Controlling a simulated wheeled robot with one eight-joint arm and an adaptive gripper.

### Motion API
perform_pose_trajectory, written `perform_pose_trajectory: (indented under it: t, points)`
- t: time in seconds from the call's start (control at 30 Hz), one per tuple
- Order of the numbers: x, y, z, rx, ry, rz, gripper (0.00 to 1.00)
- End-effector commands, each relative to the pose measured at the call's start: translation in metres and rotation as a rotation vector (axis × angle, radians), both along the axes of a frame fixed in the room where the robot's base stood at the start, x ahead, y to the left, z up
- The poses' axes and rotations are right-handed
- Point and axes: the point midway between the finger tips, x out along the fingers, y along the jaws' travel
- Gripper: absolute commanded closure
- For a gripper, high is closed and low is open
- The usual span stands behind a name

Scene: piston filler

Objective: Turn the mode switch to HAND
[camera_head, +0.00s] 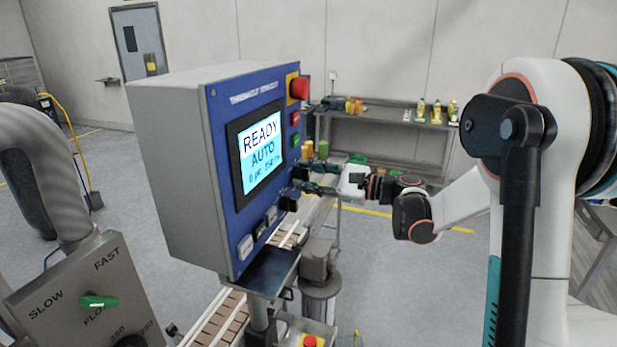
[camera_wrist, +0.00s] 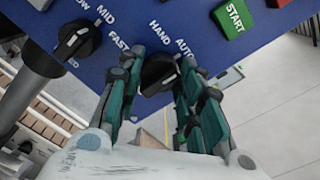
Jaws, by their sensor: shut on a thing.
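The mode switch (camera_wrist: 158,74) is a black knob on the blue panel (camera_wrist: 140,28), with the labels HAND and AUTO printed beside it. My gripper (camera_wrist: 160,64) is shut on this knob, one green-and-black finger on each side. The fingers and the view angle leave the exact pointing of the knob unclear. In the head view, my gripper (camera_head: 297,188) reaches the panel's right side from the right, and the knob is hidden there. The screen (camera_head: 262,153) reads READY and AUTO.
Another black knob (camera_wrist: 79,39), marked MID and FAST, sits to the left in the wrist view. A green START button (camera_wrist: 234,18) is at upper right. A red mushroom button (camera_head: 299,88) tops the panel. A conveyor (camera_head: 222,318) runs below, and shelves (camera_head: 380,122) stand behind.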

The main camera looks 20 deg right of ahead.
Motion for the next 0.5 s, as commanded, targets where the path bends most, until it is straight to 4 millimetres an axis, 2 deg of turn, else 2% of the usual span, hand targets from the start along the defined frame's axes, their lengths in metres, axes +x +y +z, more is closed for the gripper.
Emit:
perform_pose_trajectory:
  t: [0.27,0.5]
  points:
    - [-0.0002,0.0003,-0.0007,-0.023,-0.031,0.001,0.90]
    - [-0.0003,0.0006,-0.0019,-0.103,-0.142,0.001,0.90]
